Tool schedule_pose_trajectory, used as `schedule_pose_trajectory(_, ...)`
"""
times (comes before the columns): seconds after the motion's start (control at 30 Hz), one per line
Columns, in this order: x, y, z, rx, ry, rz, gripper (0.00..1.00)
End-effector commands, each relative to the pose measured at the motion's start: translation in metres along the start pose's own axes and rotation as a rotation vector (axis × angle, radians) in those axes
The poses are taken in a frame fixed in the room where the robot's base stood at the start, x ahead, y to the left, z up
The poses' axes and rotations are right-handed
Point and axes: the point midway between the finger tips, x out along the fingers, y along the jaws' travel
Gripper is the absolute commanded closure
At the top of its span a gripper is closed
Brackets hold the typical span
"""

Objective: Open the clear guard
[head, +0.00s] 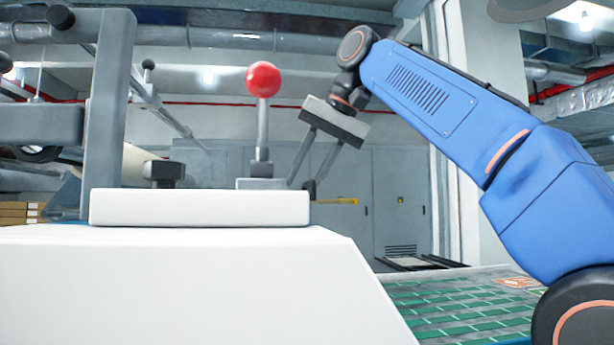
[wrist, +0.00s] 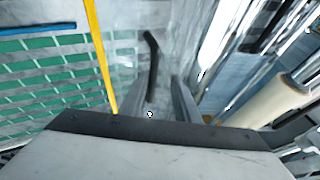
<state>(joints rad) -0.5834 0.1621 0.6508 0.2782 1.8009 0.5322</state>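My gripper (head: 304,180) hangs tilted in the head view, just right of the red-knobbed lever, with its two fingers apart and pointing down. In the wrist view, a dark bar with a bent end (wrist: 152,65) stands by the grey finger (wrist: 183,98). I cannot tell whether this bar lies between the fingers or touches them. The clear guard is hard to make out; a faint see-through surface (wrist: 122,55) shows in the wrist view between the yellow bar and the dark bar. Whether it is fully shut cannot be told.
A lever with a red ball (head: 263,79) stands on a white machine housing (head: 200,208). A green-patterned sheet (head: 450,305) lies at right. A cream roll (wrist: 268,103) is at right in the wrist view.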

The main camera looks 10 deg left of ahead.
Motion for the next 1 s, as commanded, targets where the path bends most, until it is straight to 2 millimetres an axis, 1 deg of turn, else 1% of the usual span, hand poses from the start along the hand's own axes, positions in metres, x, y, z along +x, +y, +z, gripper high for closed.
schedule_pose_trajectory(0.37, -0.004, 0.000, 0.000, 0.000, 0.005, -0.001, 0.72)
schedule_pose_trajectory(0.47, -0.009, 0.000, -0.001, 0.000, 0.007, -0.002, 0.72)
schedule_pose_trajectory(0.7, -0.030, 0.000, -0.001, -0.001, 0.006, -0.002, 0.72)
schedule_pose_trajectory(1.0, -0.043, -0.001, -0.001, 0.000, 0.004, -0.001, 0.72)
